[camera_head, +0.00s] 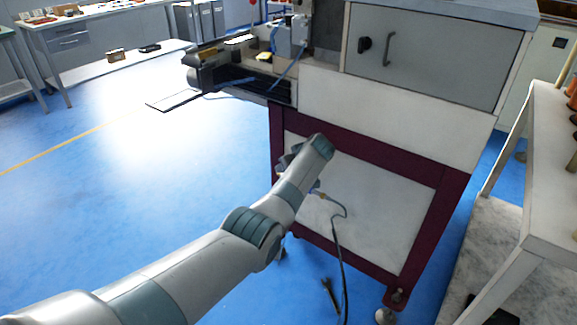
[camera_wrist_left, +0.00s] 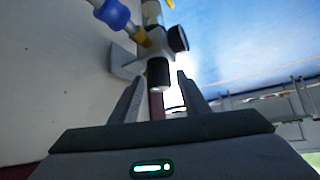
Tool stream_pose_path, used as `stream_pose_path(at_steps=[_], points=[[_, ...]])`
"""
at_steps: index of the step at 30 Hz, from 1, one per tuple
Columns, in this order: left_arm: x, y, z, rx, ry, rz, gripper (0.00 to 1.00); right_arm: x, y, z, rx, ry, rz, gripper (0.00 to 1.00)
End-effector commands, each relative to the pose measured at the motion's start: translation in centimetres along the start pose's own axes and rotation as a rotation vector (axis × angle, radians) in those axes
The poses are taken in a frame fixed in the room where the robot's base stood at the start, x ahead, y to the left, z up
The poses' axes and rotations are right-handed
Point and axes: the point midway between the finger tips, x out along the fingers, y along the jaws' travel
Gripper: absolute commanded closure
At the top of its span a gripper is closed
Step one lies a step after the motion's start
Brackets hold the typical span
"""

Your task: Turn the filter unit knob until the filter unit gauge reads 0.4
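The filter unit (camera_wrist_left: 147,45) shows in the left wrist view as a pale block with fittings, fixed against a white panel. Its black cylindrical knob (camera_wrist_left: 158,72) points toward my gripper. A dark round part on its side (camera_wrist_left: 179,39) looks like the gauge, seen edge-on, so its reading cannot be read. My left gripper (camera_wrist_left: 161,88) is open, with its fingers on either side of the knob in the picture; contact cannot be told. In the head view my left arm hides most of the unit and the gripper. My right gripper is not in view.
The winder's maroon frame (camera_head: 423,232) and white lower panel (camera_head: 375,215) stand right by my wrist. A dark hose (camera_head: 338,240) hangs in front to the floor. A white table (camera_head: 552,170) stands at right. Blue floor at left is free.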

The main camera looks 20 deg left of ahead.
Motion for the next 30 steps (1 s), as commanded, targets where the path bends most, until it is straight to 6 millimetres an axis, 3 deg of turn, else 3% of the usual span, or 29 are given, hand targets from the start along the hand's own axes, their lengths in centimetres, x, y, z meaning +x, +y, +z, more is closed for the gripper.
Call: stream_pose_path(at_steps=[14, 20, 30], points=[[-1.4, 0.1, -0.2, 0.000, 0.003, 0.002, 0.58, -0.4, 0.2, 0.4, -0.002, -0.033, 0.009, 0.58], [-3.7, 0.1, -0.2, -0.001, 0.003, 0.003, 0.58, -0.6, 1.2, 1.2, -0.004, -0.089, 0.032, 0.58], [-9.5, 0.1, -0.1, -0.002, 0.001, 0.005, 0.58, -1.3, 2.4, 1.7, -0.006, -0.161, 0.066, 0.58]])
